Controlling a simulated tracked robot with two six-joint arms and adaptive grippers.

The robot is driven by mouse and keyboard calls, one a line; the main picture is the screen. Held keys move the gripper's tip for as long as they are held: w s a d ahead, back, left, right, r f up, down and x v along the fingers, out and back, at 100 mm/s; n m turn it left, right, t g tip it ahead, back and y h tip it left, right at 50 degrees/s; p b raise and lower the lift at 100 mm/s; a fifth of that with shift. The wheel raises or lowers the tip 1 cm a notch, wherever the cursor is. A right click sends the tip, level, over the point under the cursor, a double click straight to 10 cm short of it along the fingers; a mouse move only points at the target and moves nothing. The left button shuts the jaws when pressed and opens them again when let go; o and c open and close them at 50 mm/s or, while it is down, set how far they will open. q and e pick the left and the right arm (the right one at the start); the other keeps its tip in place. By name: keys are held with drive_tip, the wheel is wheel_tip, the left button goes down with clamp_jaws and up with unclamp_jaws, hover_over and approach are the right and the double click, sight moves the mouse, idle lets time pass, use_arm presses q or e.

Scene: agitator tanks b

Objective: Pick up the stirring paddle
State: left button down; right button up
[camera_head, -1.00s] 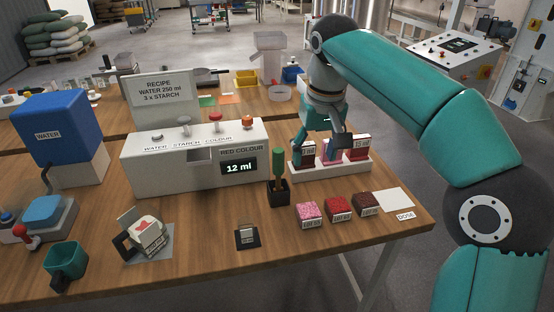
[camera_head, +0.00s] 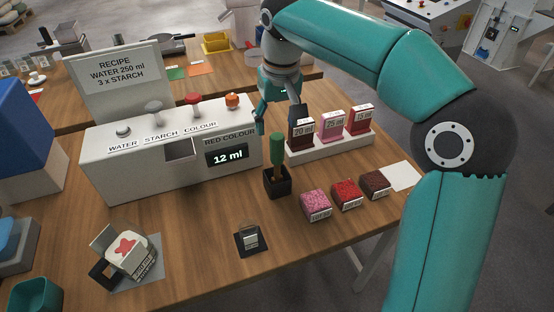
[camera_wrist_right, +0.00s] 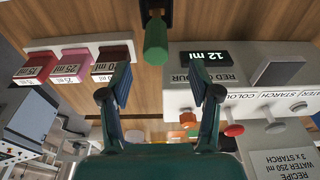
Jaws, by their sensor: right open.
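The stirring paddle (camera_head: 277,150) shows as an upright green handle with a wooden part below it. It stands in a small black holder (camera_head: 278,186) on the wooden table, and its lower end is hidden inside. My right gripper (camera_head: 279,118) is open and empty, pointing down a little above and behind the handle. In the right wrist view the green handle (camera_wrist_right: 155,42) shows ahead of the open fingers (camera_wrist_right: 162,88), apart from them and roughly between their lines. My left gripper is not in view.
A white dispenser (camera_head: 130,165) with a "12 ml" display stands left of the holder. A white rack (camera_head: 335,146) with several labelled boxes stands close on the right. Small pink, red and brown blocks (camera_head: 346,194) lie in front. Bare wood lies left of the holder's front.

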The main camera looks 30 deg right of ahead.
sight(276, 137)
drive_tip(key=f, duration=0.4)
drive_tip(key=shift+w+d+f, duration=0.1)
drive_tip(key=shift+w+f, duration=0.2)
drive_tip(key=shift+w, duration=0.05)
drive_tip(key=shift+w+d+f, duration=0.1)
drive_tip(key=shift+f, duration=0.85)
drive_tip(key=shift+w+d+f, duration=0.15)
drive_tip(key=shift+f, duration=0.8)
drive_tip(key=shift+w+d+f, duration=0.1)
drive_tip(key=shift+f, duration=0.85)
clamp_jaws()
drive_tip(key=shift+r, duration=0.2)
